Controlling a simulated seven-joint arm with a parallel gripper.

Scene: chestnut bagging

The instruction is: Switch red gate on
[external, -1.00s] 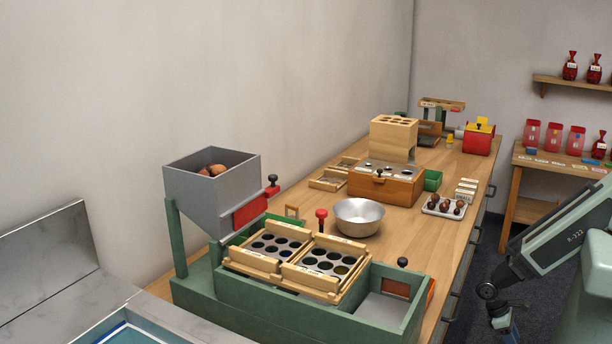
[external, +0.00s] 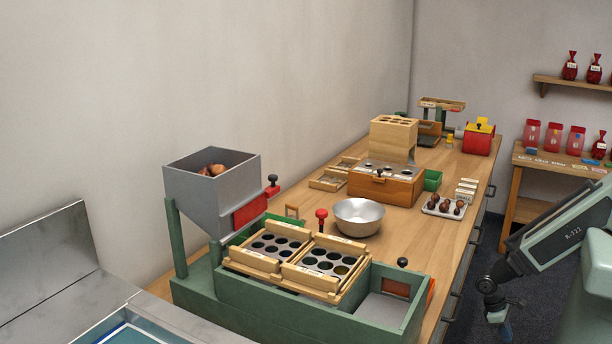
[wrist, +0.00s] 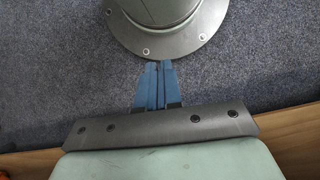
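A red gate plate (external: 250,210) sits at the lower front of the grey hopper (external: 205,195). Next to it is a red block with a black knob (external: 272,181). Brown chestnuts (external: 213,170) lie in the hopper. A second, orange-red plate (external: 396,287) is in the right part of the green tray frame (external: 250,310), with a black knob above it. My gripper (external: 506,330) hangs at the lower right, off the bench and far from the hopper. In the wrist view, the blue fingers of my gripper (wrist: 155,72) lie together over the carpet, empty.
Two wooden-framed hole trays (external: 325,265) rest on the green frame. A red knob (external: 321,214) and a metal bowl (external: 359,217) stand behind. A wooden box, chestnut tray (external: 443,208) and red roller device (external: 478,138) are farther back. Bare benchtop shows between them.

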